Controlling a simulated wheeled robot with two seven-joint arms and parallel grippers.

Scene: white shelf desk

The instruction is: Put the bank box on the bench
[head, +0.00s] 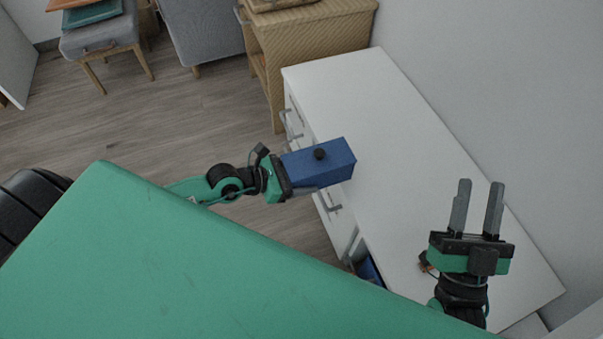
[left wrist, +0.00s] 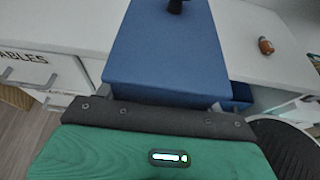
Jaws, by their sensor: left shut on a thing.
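The bank box looks to be the blue box (head: 325,162) with a black knob. My left gripper (head: 303,187) is shut on it and holds it by the front edge of the white desk; its fingers are mostly hidden. In the left wrist view the blue box (left wrist: 168,58) fills the middle, right beyond the gripper. My right gripper (head: 481,186) is open and empty over the right part of the desk. A grey-cushioned seat with wooden legs (head: 102,38), possibly the bench, stands at the far top left, away from both grippers.
The white desk (head: 400,120) has a mostly bare top and drawer handles along its front. Something blue (head: 368,270) shows in an opening there. A small brown bottle (left wrist: 265,46) lies on the desk. A wicker cabinet (head: 310,40) stands behind. Wooden floor (head: 150,120) is clear at left.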

